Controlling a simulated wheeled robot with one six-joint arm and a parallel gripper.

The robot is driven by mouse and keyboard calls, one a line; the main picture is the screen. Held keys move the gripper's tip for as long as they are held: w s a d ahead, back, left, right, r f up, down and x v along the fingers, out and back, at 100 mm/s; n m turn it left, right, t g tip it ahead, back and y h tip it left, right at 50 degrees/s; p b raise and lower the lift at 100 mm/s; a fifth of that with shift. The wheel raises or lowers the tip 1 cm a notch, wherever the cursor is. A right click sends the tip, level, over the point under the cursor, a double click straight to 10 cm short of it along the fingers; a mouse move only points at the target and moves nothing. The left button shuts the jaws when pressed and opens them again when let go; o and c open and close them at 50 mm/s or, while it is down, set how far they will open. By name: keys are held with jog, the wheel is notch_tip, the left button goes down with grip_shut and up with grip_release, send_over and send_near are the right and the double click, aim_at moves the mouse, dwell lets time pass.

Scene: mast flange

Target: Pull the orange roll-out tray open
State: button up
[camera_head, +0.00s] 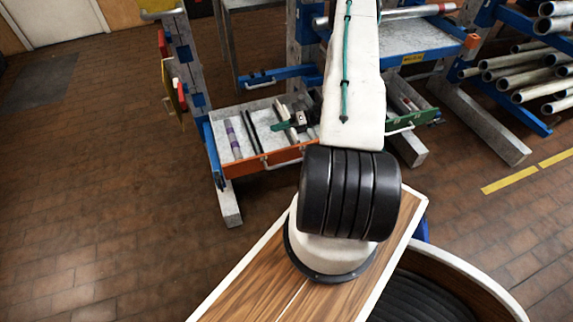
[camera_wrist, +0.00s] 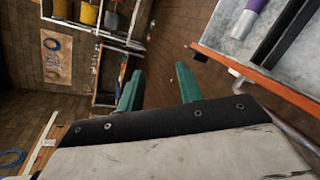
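The orange roll-out tray (camera_head: 282,155) is low on the rack in the head view, its grey inside visible from above. Its orange front edge also crosses the right of the wrist view (camera_wrist: 262,82). A pale bar handle (camera_head: 266,164) is on its front; in the wrist view the handle (camera_wrist: 275,117) is right of my fingers. My gripper (camera_head: 279,117) appears over the tray in the head view. In the wrist view my gripper (camera_wrist: 160,70) has its two green fingers spread apart with nothing between them. The handle is outside the fingers. My arm hides the tray's right end.
A purple-banded tube (camera_head: 233,138) and dark bars lie in the tray. A green-fronted tray (camera_head: 425,119) is to its right. Rack posts (camera_head: 229,205) flank the trays, and pipes (camera_head: 535,80) are stacked far right. The brick floor at left is clear.

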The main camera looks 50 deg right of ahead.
aim_at(287, 163)
jog(key=s+d+f+m+t+h, duration=0.2)
jog(key=s+f+m+t+h, duration=0.15)
jog(key=f+m, duration=0.6)
jog(key=s+d+f+m+t+h, duration=0.25)
jog(key=s+f+m+h, duration=0.35)
jog(key=f, duration=0.6)
jog(key=w+a, duration=0.1)
jog(key=w, duration=0.1)
jog(key=w+y, duration=0.1)
jog(key=w, duration=0.2)
jog(key=w+a+f+y, duration=0.1)
jog(key=w, duration=0.1)
jog(key=shift+w+a+m, duration=0.25)
jog(key=shift+a, duration=0.1)
grip_shut()
